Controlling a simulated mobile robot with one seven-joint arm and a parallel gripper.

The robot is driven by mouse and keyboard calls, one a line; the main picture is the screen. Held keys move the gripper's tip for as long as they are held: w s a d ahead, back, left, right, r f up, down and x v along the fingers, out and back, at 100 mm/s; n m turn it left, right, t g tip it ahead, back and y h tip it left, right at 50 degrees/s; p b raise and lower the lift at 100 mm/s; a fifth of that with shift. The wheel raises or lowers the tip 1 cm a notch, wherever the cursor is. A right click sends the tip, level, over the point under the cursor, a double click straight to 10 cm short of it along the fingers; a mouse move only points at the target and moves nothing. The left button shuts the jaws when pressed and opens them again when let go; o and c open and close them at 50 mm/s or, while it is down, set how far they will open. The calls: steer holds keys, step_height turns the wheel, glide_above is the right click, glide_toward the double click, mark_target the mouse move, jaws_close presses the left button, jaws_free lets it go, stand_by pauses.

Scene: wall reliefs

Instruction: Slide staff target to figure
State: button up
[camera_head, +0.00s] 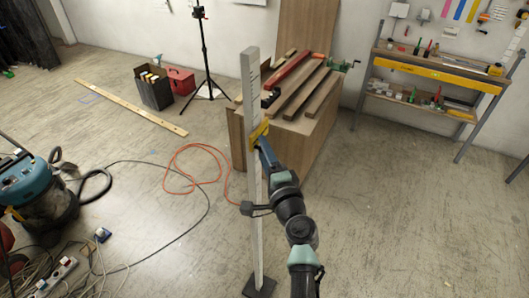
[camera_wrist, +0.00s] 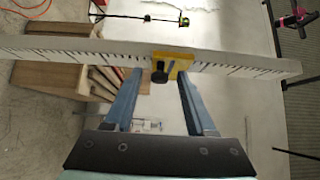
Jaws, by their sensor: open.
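A tall pale staff (camera_head: 249,85) stands upright on a dark square base (camera_head: 259,287). Its graduated face runs across the wrist view (camera_wrist: 235,64), where no figures can be read. A yellow target (camera_head: 257,134) sits on the staff's upper half. In the wrist view the target (camera_wrist: 183,60) has a dark knob (camera_wrist: 159,76) at its front. My gripper (camera_wrist: 160,73) is open, with the knob between its fingertips. The right fingertip overlaps the target's right part and the left one lies just left of it. Contact cannot be told. In the head view my gripper (camera_head: 261,142) is at the target.
A wooden crate-like bench (camera_head: 310,140) with beams on top stands close behind the staff. An orange hose (camera_head: 185,150) and cables lie on the floor at left, near a blue vacuum (camera_head: 30,185). A shelf unit (camera_head: 440,68) stands at right. Floor at lower right is clear.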

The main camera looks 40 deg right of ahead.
jaws_close()
stand_by(1.4)
